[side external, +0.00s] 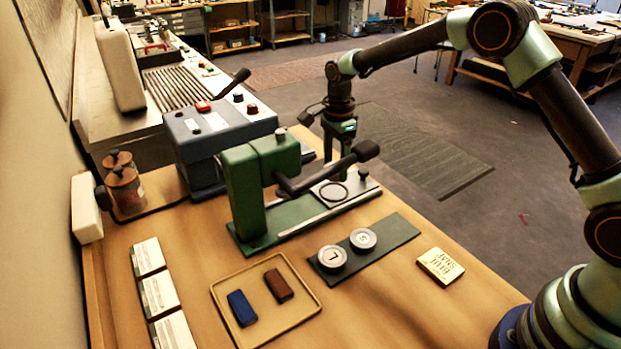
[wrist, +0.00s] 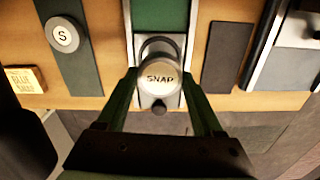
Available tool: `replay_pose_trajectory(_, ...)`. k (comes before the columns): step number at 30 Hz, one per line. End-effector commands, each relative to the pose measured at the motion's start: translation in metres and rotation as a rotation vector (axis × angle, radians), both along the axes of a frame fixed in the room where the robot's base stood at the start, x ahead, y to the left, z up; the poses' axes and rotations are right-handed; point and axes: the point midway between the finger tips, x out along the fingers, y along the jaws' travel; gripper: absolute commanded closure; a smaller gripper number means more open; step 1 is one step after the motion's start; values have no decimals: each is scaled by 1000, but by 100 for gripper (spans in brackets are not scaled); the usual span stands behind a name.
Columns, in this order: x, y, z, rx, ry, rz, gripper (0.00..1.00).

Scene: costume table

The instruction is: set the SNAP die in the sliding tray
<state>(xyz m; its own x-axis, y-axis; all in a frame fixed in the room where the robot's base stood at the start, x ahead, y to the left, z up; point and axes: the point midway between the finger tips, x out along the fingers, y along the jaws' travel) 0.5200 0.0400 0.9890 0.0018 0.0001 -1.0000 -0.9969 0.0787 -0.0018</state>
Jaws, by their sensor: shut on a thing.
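The SNAP die (wrist: 160,80) is a round pale metal disc with dark lettering. In the wrist view it is between the two fingers of my gripper (wrist: 161,74), which is shut on it. The sliding tray (side external: 364,185) is a silver plate with a dark ring, on the green press (side external: 250,185). In the wrist view the die overlaps the tray (wrist: 143,14) and covers part of its ring; I cannot tell whether it touches. In the side view my gripper (side external: 339,152) points down behind the tray, and the die cannot be made out there.
Two round dies (side external: 332,257) (side external: 363,239) sit on a dark green strip. A lettered card (side external: 440,265) lies right of it. A tan tray (side external: 228,281) holds a blue and a brown block. The press lever (side external: 340,167) juts out near my gripper. A grey machine (side external: 215,135) stands behind.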

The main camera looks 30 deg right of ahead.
Motion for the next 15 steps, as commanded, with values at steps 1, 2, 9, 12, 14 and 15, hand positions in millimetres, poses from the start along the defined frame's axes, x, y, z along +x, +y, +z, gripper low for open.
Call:
replay_pose_trajectory(1, 0, 0, -6, 0, 2, 0, 100)
replay_pose_trajectory(2, 0, 0, -9, 0, 2, 0, 100)
replay_pose_trajectory(9, 0, 0, -29, 0, 0, 0, 100)
replay_pose_trajectory(12, 0, 0, -35, 0, 0, 0, 100)
replay_pose_trajectory(14, 0, 0, -37, 0, 0, 0, 100)
replay_pose_trajectory(15, 0, 0, -38, 0, 0, 0, 100)
